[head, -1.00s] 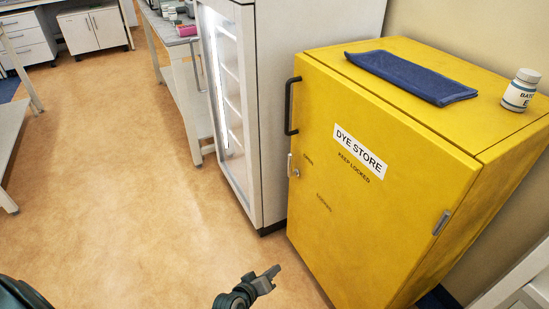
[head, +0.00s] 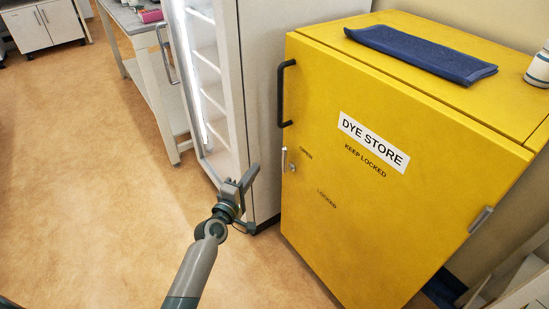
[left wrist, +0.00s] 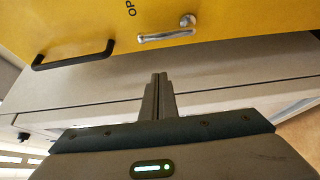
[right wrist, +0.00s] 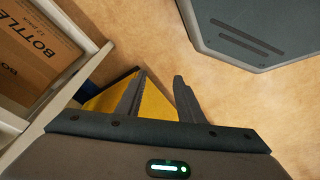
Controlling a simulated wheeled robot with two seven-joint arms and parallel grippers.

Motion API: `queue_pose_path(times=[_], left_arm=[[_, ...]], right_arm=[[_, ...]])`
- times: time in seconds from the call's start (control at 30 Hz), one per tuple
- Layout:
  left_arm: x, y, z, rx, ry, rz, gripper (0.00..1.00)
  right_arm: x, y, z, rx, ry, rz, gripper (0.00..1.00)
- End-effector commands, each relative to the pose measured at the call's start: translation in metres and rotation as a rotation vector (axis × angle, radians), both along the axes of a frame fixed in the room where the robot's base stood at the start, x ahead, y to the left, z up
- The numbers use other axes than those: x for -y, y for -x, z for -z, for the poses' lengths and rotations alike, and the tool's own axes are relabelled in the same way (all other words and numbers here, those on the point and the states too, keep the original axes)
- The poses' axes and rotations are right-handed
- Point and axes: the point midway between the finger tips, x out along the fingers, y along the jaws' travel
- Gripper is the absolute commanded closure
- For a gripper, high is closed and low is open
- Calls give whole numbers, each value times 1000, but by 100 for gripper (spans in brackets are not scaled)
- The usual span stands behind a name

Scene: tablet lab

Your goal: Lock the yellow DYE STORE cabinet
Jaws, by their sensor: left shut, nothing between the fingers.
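The yellow DYE STORE cabinet (head: 400,220) stands at the right in the head view, its door closed. A small silver lever (head: 284,158) sits near the door's left edge, below the black handle (head: 281,92). The lever points up, beside the OPEN marking; the LOCKED marking is lower down. My left gripper (head: 246,180) is shut and empty, left of the lever and apart from it. In the left wrist view its fingertips (left wrist: 159,78) point towards the lever (left wrist: 165,37). My right gripper (right wrist: 158,78) is open and empty, with a yellow surface behind its fingers.
A white glass-fronted cabinet (head: 245,60) stands directly left of the yellow one. A folded blue cloth (head: 420,52) and a white jar (head: 538,68) sit on top. A shelf with a cardboard box (right wrist: 35,50) is at the right wrist view's left. Floor at left is open.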

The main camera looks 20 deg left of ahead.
Motion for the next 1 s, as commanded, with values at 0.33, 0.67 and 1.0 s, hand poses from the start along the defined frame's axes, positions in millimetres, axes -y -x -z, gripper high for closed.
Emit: queue_pose_path(times=[0.33,0.67,1.0], left_arm=[[2,-13,0,0,-2,0,100],[8,-60,1,0,0,2,100],[20,-97,0,-3,1,2,100]], right_arm=[[0,0,-2,2,0,0,66],[1,1,-8,0,2,1,66],[0,9,-33,10,-3,2,66]])
